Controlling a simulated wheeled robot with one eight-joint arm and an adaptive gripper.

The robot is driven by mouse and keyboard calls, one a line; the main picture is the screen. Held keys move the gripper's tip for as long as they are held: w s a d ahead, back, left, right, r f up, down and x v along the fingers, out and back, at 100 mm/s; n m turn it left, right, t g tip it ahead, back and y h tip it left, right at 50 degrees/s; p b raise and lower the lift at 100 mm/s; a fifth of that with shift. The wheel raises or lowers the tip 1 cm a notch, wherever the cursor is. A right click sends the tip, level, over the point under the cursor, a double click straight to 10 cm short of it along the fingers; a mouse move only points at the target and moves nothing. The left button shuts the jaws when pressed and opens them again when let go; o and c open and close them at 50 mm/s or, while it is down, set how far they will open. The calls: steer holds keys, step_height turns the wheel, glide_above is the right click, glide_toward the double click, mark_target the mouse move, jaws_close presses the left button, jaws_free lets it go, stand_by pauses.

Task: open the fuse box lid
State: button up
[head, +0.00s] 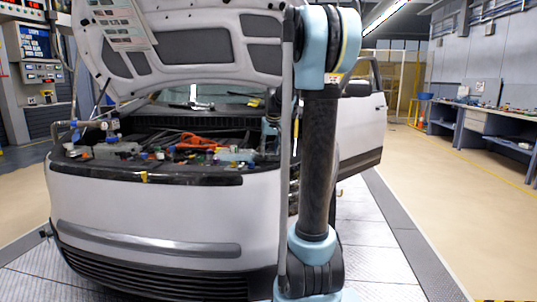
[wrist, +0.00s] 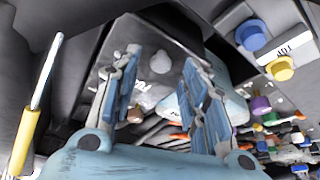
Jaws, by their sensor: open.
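In the wrist view my gripper (wrist: 161,78) is open, with its two blue-padded fingers apart. Beyond and between them is a grey box top with a rounded knob (wrist: 160,61) and pale lettering. It looks like the fuse box lid (wrist: 131,40), and it appears closed. The knob shows in the gap between the fingertips; I cannot tell how far off it is, and nothing is visibly gripped. In the head view my arm stands in front of the car's right side and my gripper is mostly hidden. I cannot pick out the fuse box there.
The car's hood (head: 190,45) is raised over the crowded engine bay. A yellow-handled screwdriver (wrist: 30,120) is at the left of the wrist view. A blue cap (wrist: 251,35) and a yellow cap (wrist: 281,69) are at the right. The floor right of the car is clear.

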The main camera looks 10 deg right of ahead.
steer(key=shift+x, duration=0.85)
jaws_close()
steer(key=shift+a+r, duration=0.1)
